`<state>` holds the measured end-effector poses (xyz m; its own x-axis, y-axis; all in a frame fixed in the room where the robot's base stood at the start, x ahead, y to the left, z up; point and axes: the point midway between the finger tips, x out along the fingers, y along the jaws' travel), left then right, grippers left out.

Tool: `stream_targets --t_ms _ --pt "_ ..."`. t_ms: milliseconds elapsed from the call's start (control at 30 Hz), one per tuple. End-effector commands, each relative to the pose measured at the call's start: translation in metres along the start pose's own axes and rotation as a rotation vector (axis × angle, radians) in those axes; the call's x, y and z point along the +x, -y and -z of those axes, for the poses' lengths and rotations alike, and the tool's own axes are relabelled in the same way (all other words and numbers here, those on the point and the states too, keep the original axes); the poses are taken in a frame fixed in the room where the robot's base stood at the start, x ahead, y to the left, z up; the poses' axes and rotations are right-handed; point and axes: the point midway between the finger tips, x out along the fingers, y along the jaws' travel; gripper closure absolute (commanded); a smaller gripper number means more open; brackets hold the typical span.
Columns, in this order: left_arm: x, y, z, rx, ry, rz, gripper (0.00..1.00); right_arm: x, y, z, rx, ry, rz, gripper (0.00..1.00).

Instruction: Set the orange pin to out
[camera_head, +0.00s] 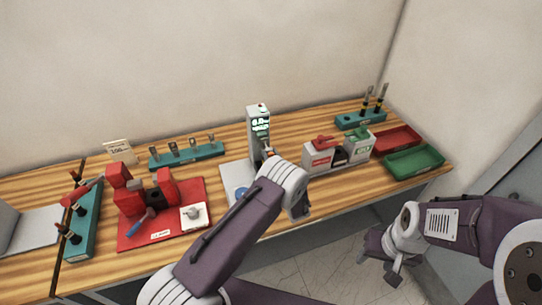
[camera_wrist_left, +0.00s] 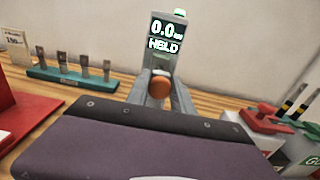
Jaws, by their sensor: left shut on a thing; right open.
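The orange pin shows as a round orange knob (camera_wrist_left: 159,88) in the left wrist view, at the front of the grey gauge stand (camera_wrist_left: 163,65). My left gripper (camera_wrist_left: 160,98) is shut on it, with a grey finger on either side. In the head view the gauge stand (camera_head: 256,125) is upright near the table's middle, and my left arm hides much of its lower front. Its lit display reads 0.0 and HOLD. The pin's shaft is hidden, so I cannot tell how far out it is. My right gripper (camera_head: 392,277) is open and empty, off the table's front edge.
A red board (camera_head: 140,238) with red clamps lies left of the stand. A teal rack (camera_head: 187,155) stands behind it. Right are a grey red-and-green box (camera_head: 318,160), a red tray (camera_head: 398,138) and a green tray (camera_head: 413,161).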

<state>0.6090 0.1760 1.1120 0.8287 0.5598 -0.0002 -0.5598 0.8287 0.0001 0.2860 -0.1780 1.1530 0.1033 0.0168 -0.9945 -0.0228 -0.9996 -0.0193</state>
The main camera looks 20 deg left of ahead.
Motion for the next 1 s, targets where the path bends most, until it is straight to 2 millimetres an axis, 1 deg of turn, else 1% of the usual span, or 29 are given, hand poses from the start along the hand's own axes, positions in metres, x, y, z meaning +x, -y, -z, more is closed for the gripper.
stream_targets --t_ms 67,233,333,433,633,667,700,733,1000 --pt "-0.001 0.000 0.000 0.000 0.000 0.001 1.00 0.000 0.000 0.000 0.000 0.000 0.000 0.47" --pt "-0.027 0.002 0.001 0.001 -0.003 0.003 1.00 -0.001 0.000 0.000 0.000 0.000 0.000 0.47" --pt "-0.038 0.001 0.000 0.000 -0.001 0.002 1.00 -0.001 0.000 0.000 0.000 0.000 0.000 0.47" --pt "-0.041 0.000 0.000 0.000 0.000 0.001 1.00 -0.001 0.000 0.000 0.000 0.000 0.000 0.47" --pt "-0.041 0.000 0.001 0.001 -0.002 0.001 1.00 -0.001 0.000 0.000 0.000 0.000 0.000 0.47" --pt "-0.041 0.000 0.001 0.001 -0.002 0.001 0.69 -0.001 0.000 0.000 0.000 0.000 0.000 0.47" --pt "-0.041 0.000 0.001 0.001 -0.002 0.001 0.58 -0.001 0.000 0.000 0.000 0.000 0.000 0.47" --pt "-0.041 0.000 0.001 0.001 -0.002 0.001 0.51 -0.001 0.000 0.000 0.000 0.000 0.000 0.47" --pt "-0.040 0.000 0.000 0.000 -0.001 0.000 0.51 -0.001 0.000 0.000 0.000 0.000 0.000 0.47"
